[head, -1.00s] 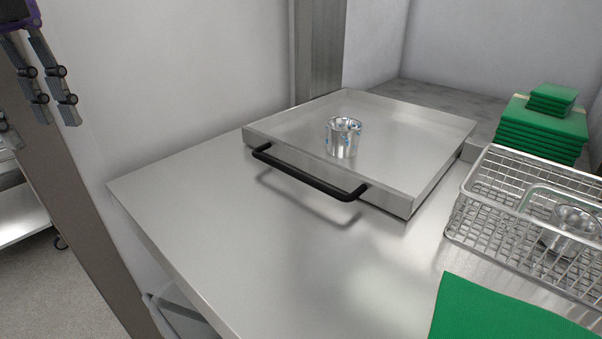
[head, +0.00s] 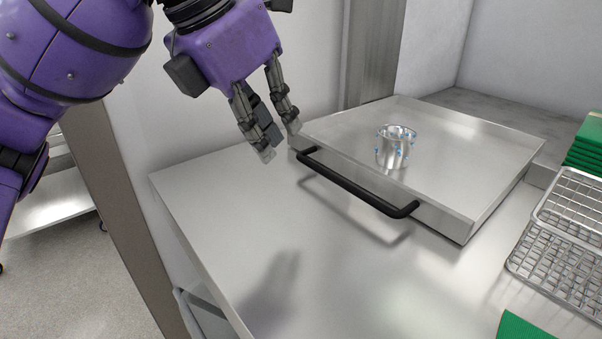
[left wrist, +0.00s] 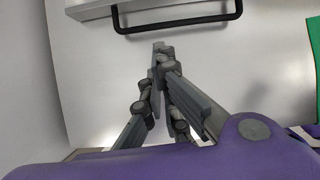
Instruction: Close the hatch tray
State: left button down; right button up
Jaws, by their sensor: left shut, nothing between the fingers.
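The hatch tray (head: 463,150) is a shallow steel tray at the opening in the wall, jutting out over the steel counter. Its black bar handle (head: 352,188) faces the near side. A shiny metal cup (head: 395,150) with blue spots stands in the tray. My left gripper (head: 281,142) is above the counter just left of the tray's near left corner, apart from the handle. Its fingers are shut and empty in the left wrist view (left wrist: 161,50). There the handle (left wrist: 180,22) shows beyond the fingertips. My right gripper is not in view.
A wire basket (head: 560,235) stands on the counter to the right of the tray. Green folded cloths (head: 586,150) are stacked behind it, and a green sheet (head: 520,327) lies at the front right. The counter (head: 230,215) before the handle is clear.

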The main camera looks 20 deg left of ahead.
pick_arm(q)
jog(key=shift+m, duration=0.4)
jog(key=x, duration=1)
jog(key=shift+s+a, duration=0.1)
jog(key=shift+a, duration=0.1)
jog(key=shift+d, duration=0.1)
jog(key=w+d, duration=0.5)
jog(key=w, duration=0.2)
jog(key=w+d+p, duration=0.1)
jog(key=w+d, duration=0.3)
jog(key=w, duration=0.4)
jog(key=w+d, duration=0.5)
jog(key=w, duration=0.2)
jog(key=shift+w+d+f+p, duration=0.1)
jog(key=shift+w+d+p, duration=0.05)
jog(key=shift+d+p, duration=0.25)
jog(key=shift+a, duration=0.1)
